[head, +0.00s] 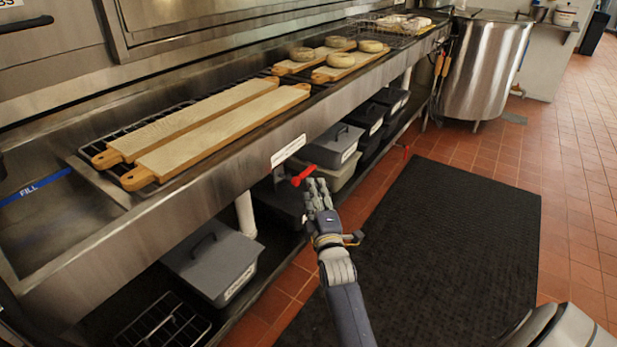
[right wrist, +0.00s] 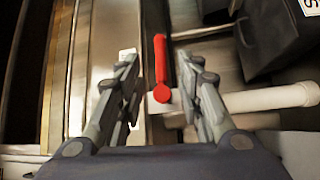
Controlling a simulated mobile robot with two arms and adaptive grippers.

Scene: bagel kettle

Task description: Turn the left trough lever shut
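The left trough lever (head: 303,175) is a short red handle under the front edge of the steel trough (head: 225,160), just below a white label. In the right wrist view the red lever (right wrist: 160,62) points up the picture from a round red end. My right gripper (head: 318,194) is right at the lever in the head view. In the right wrist view its two fingers (right wrist: 160,85) are apart, one on each side of the lever, with gaps visible; I see no grip on it. My left gripper is not in view.
Wooden boards (head: 215,136) and bagels (head: 341,60) lie on top. Grey lidded bins (head: 213,263) stand on the shelf below. A white pipe (right wrist: 262,99) runs beside the lever. A black mat (head: 440,250) covers the floor.

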